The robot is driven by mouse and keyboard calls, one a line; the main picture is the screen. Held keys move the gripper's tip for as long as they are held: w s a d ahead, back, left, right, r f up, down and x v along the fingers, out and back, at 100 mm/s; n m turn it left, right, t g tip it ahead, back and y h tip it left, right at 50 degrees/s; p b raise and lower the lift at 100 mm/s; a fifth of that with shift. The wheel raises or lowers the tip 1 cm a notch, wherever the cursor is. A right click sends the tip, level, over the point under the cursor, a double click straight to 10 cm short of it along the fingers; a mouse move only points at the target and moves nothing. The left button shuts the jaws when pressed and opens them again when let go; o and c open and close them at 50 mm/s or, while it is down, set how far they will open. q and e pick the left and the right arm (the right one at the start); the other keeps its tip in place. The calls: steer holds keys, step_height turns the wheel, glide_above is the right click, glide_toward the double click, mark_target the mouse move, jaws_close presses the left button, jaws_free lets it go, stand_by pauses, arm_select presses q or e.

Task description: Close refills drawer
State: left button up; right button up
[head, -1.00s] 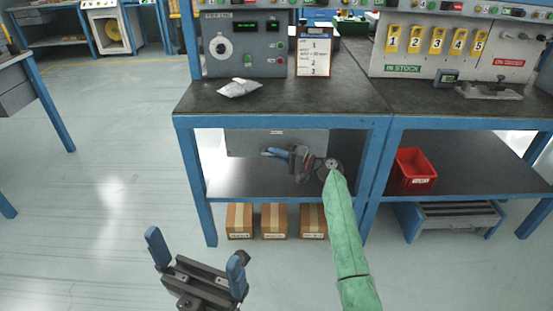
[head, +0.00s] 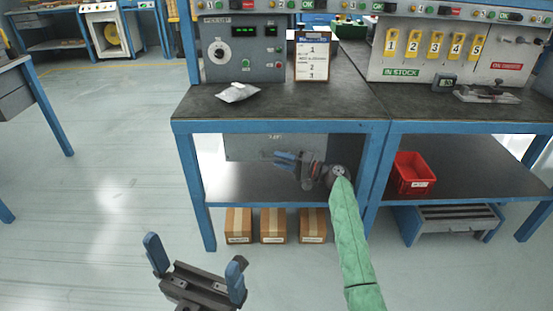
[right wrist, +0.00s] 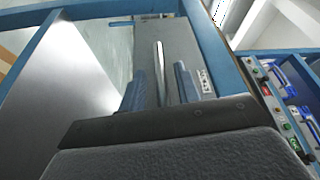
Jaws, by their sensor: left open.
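The refills drawer appears to be the grey panel (head: 245,147) under the left bench top; its label is too small to read. The right wrist view shows the grey drawer front (right wrist: 182,45) with an upright-looking metal bar handle (right wrist: 160,65). My right gripper (head: 280,158) is in front of the panel, below the bench top. In the wrist view its blue fingers (right wrist: 159,85) stand apart, one on each side of the handle, with gaps visible. I cannot tell how far out the drawer is. My left gripper (head: 198,265) is open and empty, low in front of the bench.
A red bin (head: 412,174) sits on the right lower shelf. Several cardboard boxes (head: 273,225) stand below the left shelf. A silvery packet (head: 238,92) lies on the bench top.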

steer(key=shift+v, duration=2.55)
steer(key=shift+f, duration=0.15)
